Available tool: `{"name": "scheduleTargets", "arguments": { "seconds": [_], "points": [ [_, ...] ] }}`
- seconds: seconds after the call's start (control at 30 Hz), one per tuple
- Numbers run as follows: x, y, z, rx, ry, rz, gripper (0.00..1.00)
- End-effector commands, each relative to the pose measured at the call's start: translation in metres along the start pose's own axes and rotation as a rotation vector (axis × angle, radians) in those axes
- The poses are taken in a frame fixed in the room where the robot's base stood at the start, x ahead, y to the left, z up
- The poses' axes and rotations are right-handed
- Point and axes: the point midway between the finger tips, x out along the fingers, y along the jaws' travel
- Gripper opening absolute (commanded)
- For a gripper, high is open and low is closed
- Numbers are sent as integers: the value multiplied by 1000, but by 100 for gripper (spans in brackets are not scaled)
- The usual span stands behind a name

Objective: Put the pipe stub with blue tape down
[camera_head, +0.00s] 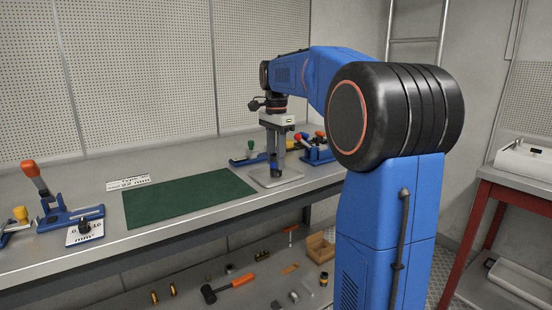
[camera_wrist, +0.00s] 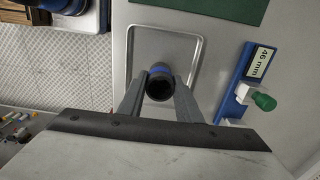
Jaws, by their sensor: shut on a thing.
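The pipe stub with blue tape (camera_head: 274,164) is upright between the fingers of my gripper (camera_head: 275,158). In the wrist view I look down its dark open end, with a blue band around the rim (camera_wrist: 160,72). My gripper (camera_wrist: 160,95) is shut on it. Below it is a shallow grey metal tray (camera_head: 292,177) on the bench, whose rim also shows in the wrist view (camera_wrist: 201,62). The stub's lower end is over the tray. I cannot tell whether it touches the tray floor.
A green mat (camera_head: 185,198) lies left of the tray. A blue fixture labelled 46 mm (camera_wrist: 248,80) with a green knob (camera_wrist: 264,102) stands close beside the tray. More blue clamps (camera_head: 318,150) stand behind right. Tools lie on the lower shelf, including an orange-handled hammer (camera_head: 230,286).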

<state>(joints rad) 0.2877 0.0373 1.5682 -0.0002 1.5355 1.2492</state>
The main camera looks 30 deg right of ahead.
Motion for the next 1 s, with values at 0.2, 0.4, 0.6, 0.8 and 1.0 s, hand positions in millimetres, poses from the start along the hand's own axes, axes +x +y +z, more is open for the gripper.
{"name": "scheduleTargets", "arguments": {
  "seconds": [0.2, 0.4, 0.6, 0.8, 1.0],
  "points": [
    [1, 0, 0, 0, 0, 0, 50],
    [1, 0, 0, 0, 0, 0, 50],
    [-11, 0, 0, 0, 0, -1, 50],
    [-46, -1, 0, 0, 1, -3, 50],
    [-84, -1, 0, 0, 0, -1, 50]
  ]
}}
